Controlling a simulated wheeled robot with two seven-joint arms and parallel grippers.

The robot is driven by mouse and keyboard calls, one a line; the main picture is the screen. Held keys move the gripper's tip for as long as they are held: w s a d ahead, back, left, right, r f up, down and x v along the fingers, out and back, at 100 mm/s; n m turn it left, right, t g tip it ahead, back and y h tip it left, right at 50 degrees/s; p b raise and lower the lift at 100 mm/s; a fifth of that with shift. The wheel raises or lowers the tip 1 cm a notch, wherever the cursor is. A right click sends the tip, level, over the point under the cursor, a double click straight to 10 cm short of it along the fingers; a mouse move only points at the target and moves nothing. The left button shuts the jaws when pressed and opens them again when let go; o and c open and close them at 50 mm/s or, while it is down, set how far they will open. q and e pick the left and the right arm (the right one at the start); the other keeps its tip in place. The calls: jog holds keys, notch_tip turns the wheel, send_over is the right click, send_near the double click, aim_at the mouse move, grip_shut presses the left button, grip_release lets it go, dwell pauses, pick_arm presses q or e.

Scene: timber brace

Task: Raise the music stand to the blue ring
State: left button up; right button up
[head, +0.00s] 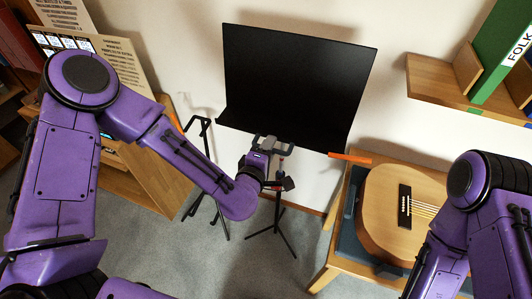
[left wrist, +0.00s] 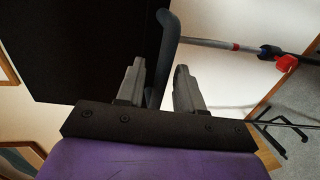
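The music stand has a wide black desk (head: 298,85), which also fills the upper left of the left wrist view (left wrist: 75,45). Its tripod base (head: 276,232) stands on the carpet. In the left wrist view a grey tube (left wrist: 210,43) carries a dark blue ring (left wrist: 267,52) close beside a red knob (left wrist: 287,63). My left gripper (head: 273,143) is at the desk's lower edge. Its fingers (left wrist: 160,78) are apart, with a curved blue-grey bar (left wrist: 165,55) showing between or just behind them; contact is unclear. My right gripper is out of view.
A guitar (head: 398,212) lies on a wooden bench (head: 340,228) at the right. A wooden shelf (head: 435,82) with a green book (head: 500,50) juts from the wall above. A second dark folding stand (head: 205,175) is left of the music stand, by a wooden cabinet (head: 150,185).

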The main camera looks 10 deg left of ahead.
pick_arm(q)
jog(key=p+v, duration=0.3)
jog(key=v, duration=0.7)
jog(key=shift+p, duration=0.35)
jog(key=shift+d, duration=0.1)
jog(key=s+a+f+m+g+y+b, duration=0.1)
jog(key=s+a+f+m+g+b, duration=0.2)
jog(key=f, duration=0.7)
jog(key=s+a+f+m+g+y+b, duration=0.1)
jog(key=s+a+f+m+g, duration=0.3)
jog(key=f, duration=0.5)
jog(key=s+a+f+m+g+y+b, duration=0.3)
jog(key=s+a+f+g+b, duration=0.2)
jog(key=s+a+f, duration=0.6)
notch_tip(320, 180, down, 3)
jog(key=shift+s+f+b, duration=0.1)
jog(key=shift+s+b, duration=0.6)
jog(key=shift+s, duration=0.4)
